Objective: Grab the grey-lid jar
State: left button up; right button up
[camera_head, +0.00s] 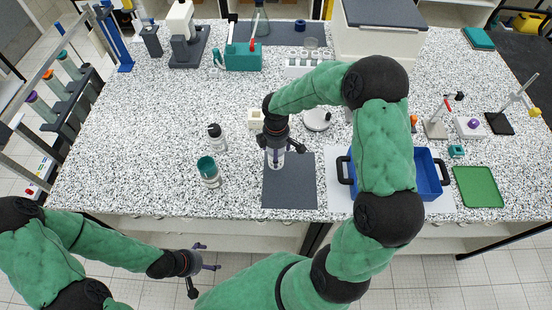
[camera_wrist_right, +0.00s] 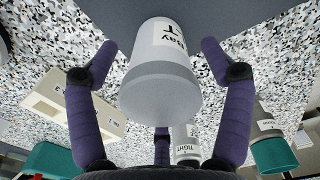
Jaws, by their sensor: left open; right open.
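The grey-lid jar (camera_wrist_right: 160,95) is pale with a printed label, and its grey lid faces the camera in the right wrist view. In the head view it stands on a dark grey mat (camera_head: 290,190), partly hidden under my right gripper (camera_head: 279,148). In the right wrist view my right gripper (camera_wrist_right: 158,62) is open, its purple fingers on either side of the jar with visible gaps. My left gripper (camera_head: 202,267) is open and empty, low in front of the table's edge.
A black-lid bottle (camera_head: 216,140) and a teal-lid jar (camera_head: 208,172) stand left of the mat. A blue tray (camera_head: 428,174) with black handles lies to the right.

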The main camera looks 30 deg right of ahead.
jog(key=shift+r, duration=0.1)
jog(key=c, duration=1.2)
jog(key=shift+c, duration=0.2)
